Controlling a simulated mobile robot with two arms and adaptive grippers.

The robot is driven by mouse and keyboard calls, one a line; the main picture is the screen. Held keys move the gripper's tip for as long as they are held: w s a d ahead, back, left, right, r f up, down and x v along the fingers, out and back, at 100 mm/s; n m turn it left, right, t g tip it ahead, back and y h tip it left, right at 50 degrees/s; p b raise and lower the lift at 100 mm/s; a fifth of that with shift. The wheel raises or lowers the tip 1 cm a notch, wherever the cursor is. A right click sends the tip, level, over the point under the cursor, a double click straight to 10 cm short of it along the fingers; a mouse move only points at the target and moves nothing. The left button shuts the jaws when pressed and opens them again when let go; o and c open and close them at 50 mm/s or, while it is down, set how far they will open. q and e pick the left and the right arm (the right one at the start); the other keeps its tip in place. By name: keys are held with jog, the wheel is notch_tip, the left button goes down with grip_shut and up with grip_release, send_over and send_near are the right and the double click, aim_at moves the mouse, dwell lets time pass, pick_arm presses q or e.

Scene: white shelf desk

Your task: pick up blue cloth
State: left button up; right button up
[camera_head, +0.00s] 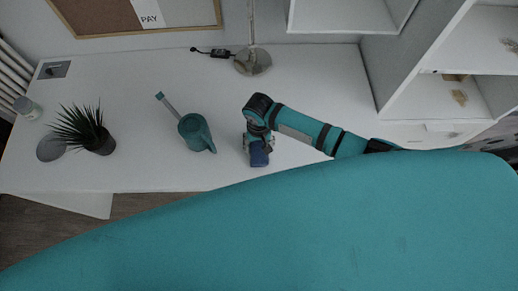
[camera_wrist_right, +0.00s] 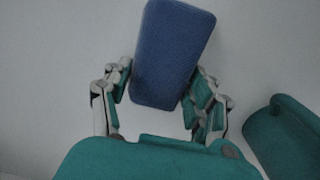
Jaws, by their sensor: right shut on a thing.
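The blue cloth (camera_head: 259,155) shows in the head view as a small dark blue block at the front part of the white desk. In the right wrist view the blue cloth (camera_wrist_right: 172,52) is a thick rectangular pad with rounded edges, slightly tilted. My right gripper (camera_head: 258,143) is above the desk, with its arm coming in from the right. In the wrist view its fingers (camera_wrist_right: 160,90) are on both sides of the cloth, shut on it. I cannot tell whether the cloth touches the desk. My left gripper is not in view.
A teal watering can (camera_head: 195,132) stands left of the cloth; its edge shows in the wrist view (camera_wrist_right: 285,138). A potted plant (camera_head: 100,140) is farther left. A lamp base (camera_head: 252,62) stands behind. White shelves (camera_head: 425,80) rise at right.

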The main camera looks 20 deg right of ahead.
aim_at(259, 144)
jog(key=c, duration=0.4)
jog(key=shift+c, duration=0.2)
jog(key=shift+r, duration=0.1)
jog(key=shift+r, duration=0.5)
notch_tip(259, 144, up, 2)
jog(key=shift+r+b, duration=0.1)
jog(key=shift+b, duration=0.2)
jog(key=s+a+r+b, duration=0.1)
jog(key=s+r+b, duration=0.1)
jog(key=s, duration=1.4)
jog(key=w+d+r+n, duration=0.2)
jog(key=w+d+r, duration=0.2)
jog(key=w+r, duration=0.65)
jog(key=w+d+r+n, duration=0.1)
jog(key=d+r, duration=0.3)
jog(key=r, duration=0.9)
